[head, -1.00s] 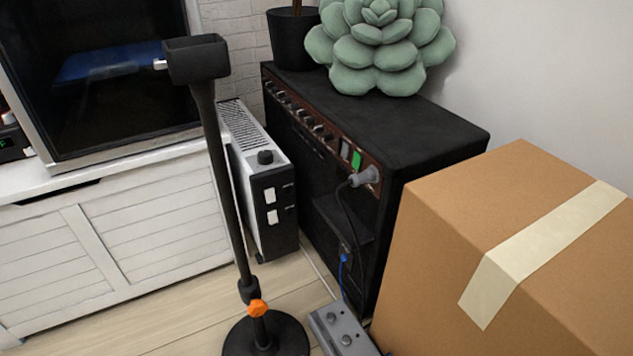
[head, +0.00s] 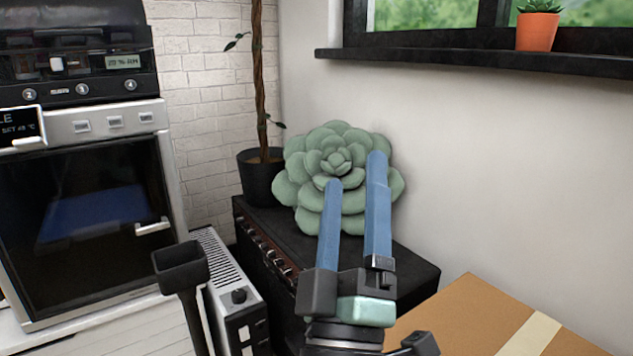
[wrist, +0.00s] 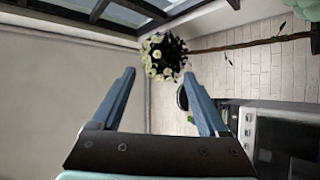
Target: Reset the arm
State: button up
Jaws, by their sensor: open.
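My gripper (head: 355,170) is in the head view at the centre right, with two long blue fingers pointing up and away. The fingers are apart with nothing between them. In the head view they overlap a green succulent-shaped cushion (head: 300,190) that lies behind them on the black amplifier (head: 415,262). I cannot tell from this view how far the fingers are from the cushion. In the wrist view my gripper (wrist: 160,80) is open and empty, facing the room's upper part, with a leafy plant top with pale flowers (wrist: 163,55) beyond the fingertips.
A cardboard box (head: 455,310) stands at lower right. A black stand (head: 180,268) and a white heater (head: 225,270) are left of my arm. A glass-fronted machine (head: 85,200) is at left.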

jog(key=s+a+r+m+t+y+p, duration=0.15)
jog(key=s+r+m+p, duration=0.35)
jog(key=r, duration=0.9)
jog(key=s+a+r+m+y+p, duration=0.2)
jog(key=s+r+m+p, duration=0.25)
jog(key=r, duration=0.95)
notch_tip(320, 180, up, 35)
jog(key=p, duration=3.5)
jog(key=shift+s+f, duration=0.2)
jog(key=shift+s, duration=0.05)
